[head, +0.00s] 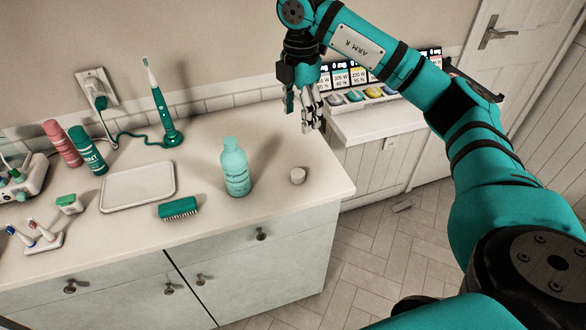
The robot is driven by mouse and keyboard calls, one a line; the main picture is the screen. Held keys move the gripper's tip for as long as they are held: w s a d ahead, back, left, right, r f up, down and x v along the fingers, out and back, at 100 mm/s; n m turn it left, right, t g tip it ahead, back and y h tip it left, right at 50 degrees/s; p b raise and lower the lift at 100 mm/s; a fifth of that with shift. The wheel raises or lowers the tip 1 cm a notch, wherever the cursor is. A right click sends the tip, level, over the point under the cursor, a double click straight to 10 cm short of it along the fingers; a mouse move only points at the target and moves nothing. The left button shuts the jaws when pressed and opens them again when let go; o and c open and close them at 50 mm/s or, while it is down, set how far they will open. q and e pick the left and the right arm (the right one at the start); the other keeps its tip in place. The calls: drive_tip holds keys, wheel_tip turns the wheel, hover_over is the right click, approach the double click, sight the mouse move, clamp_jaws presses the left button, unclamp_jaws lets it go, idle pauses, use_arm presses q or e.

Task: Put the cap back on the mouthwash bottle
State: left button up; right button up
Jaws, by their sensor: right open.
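The teal bottle (236,171), which I take for the mouthwash, stands upright near the right end of the counter. Its label is too small to read surely. My right gripper (308,114) is open and empty, fingers pointing down. My left gripper is out of view.
A green brush (178,209) and an empty white tray (138,169) lie left of the bottle. An electric toothbrush (165,113) stands at the back. Several other bathroom items fill the left side. A lower side unit (372,124) with a display stands beyond the counter's right end.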

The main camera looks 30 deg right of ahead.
drive_tip(key=p, duration=0.1)
hover_over(299, 172)
wheel_tip(299, 172, down, 7)
drive_tip(key=f, duration=0.3)
drive_tip(key=f+p, duration=0.1)
drive_tip(key=shift+w+d+f, duration=0.1)
drive_tip(key=shift+w+f, duration=0.15)
drive_tip(key=shift+f, duration=0.4)
drive_tip(key=f, duration=0.1)
drive_tip(key=f+p, duration=0.1)
drive_tip(key=f, duration=0.2)
drive_tip(key=shift+s+p, duration=0.3)
drive_tip(key=shift+p, duration=0.1)
drive_tip(key=shift+w+f, duration=0.1)
drive_tip(key=shift+f, duration=0.5)
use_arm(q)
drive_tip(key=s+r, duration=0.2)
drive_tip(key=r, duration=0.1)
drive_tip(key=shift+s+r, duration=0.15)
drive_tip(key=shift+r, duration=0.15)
use_arm(e)
drive_tip(key=shift+c, duration=0.3)
